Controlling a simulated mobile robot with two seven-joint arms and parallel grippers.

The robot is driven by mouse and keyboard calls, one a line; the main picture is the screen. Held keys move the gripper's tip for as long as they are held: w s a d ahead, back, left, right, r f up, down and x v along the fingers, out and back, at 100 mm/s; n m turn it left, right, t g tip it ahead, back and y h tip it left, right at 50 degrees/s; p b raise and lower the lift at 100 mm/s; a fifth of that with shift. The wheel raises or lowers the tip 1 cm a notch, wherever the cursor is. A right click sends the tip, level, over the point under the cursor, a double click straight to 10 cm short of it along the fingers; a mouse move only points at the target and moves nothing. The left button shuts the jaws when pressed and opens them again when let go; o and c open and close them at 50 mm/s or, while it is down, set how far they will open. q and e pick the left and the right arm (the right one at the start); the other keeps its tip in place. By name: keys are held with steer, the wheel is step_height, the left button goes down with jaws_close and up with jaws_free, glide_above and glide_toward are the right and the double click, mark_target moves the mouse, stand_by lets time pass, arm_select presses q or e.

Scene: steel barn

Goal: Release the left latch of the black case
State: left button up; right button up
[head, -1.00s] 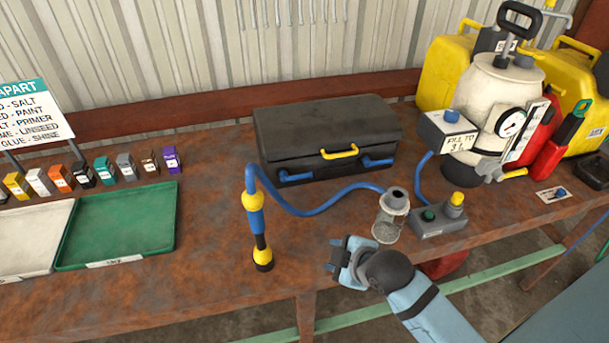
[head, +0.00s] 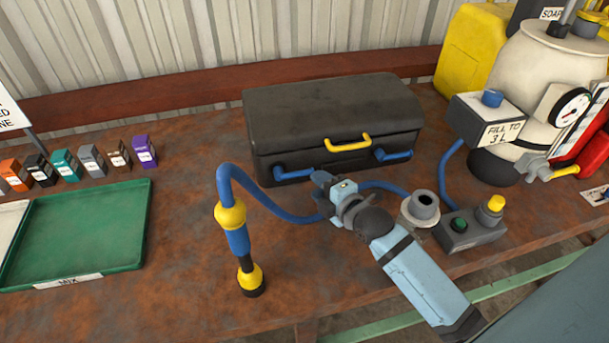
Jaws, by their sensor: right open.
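The black case (head: 330,118) stands shut at the back middle of the rusty bench. Its yellow handle (head: 348,144) is at the centre of the front. The left latch (head: 295,174) is a blue bar low on the front left; the right latch (head: 393,155) is a matching blue bar on the right. My right gripper (head: 322,190) is open and empty in front of the case, just right of and slightly nearer than the left latch, seemingly apart from it. It covers part of the blue hose. My left gripper is not in view.
A blue hose (head: 270,213) runs from a yellow-and-blue wand (head: 238,240) behind my gripper. A grey cup (head: 421,207) and a button box (head: 470,228) stand to the right, near a white tank (head: 535,90). A green tray (head: 90,230) lies left.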

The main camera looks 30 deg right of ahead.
mark_target(304, 174)
steer(key=x, duration=0.6)
steer(key=shift+w+a+r, duration=0.1)
steer(key=shift+a, duration=0.05)
jaws_close()
